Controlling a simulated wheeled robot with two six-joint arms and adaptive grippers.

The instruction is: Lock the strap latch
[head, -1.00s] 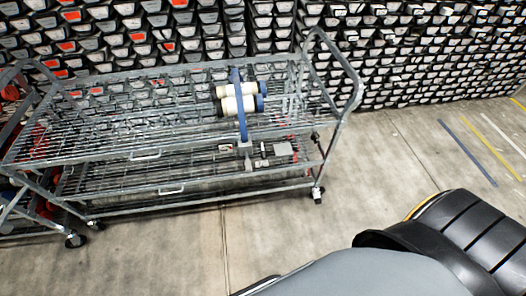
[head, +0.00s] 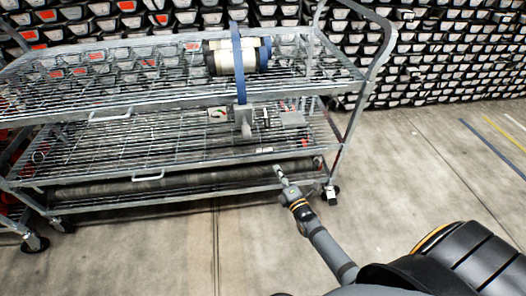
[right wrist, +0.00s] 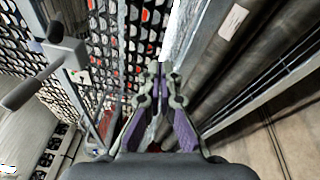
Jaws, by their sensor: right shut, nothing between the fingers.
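A blue strap (head: 238,62) runs over white core liners (head: 224,60) with dark and blue ends on the cart's top shelf. The strap hangs down the front of the cart to the grey latch (head: 243,122) with its handle, just below the top shelf's edge. In the right wrist view the latch handle (right wrist: 32,85) shows at the left, apart from the fingers. My right gripper (head: 281,172) is below and to the right of the latch, near the cart's lower front. In the right wrist view its fingers (right wrist: 158,72) are closed together and empty. My left gripper is out of view.
The wire-shelf cart (head: 140,155) stands on castors, with dark tubes (right wrist: 225,60) on a lower level. Shelves of bins fill the back. The concrete floor (head: 420,165) at the right is clear.

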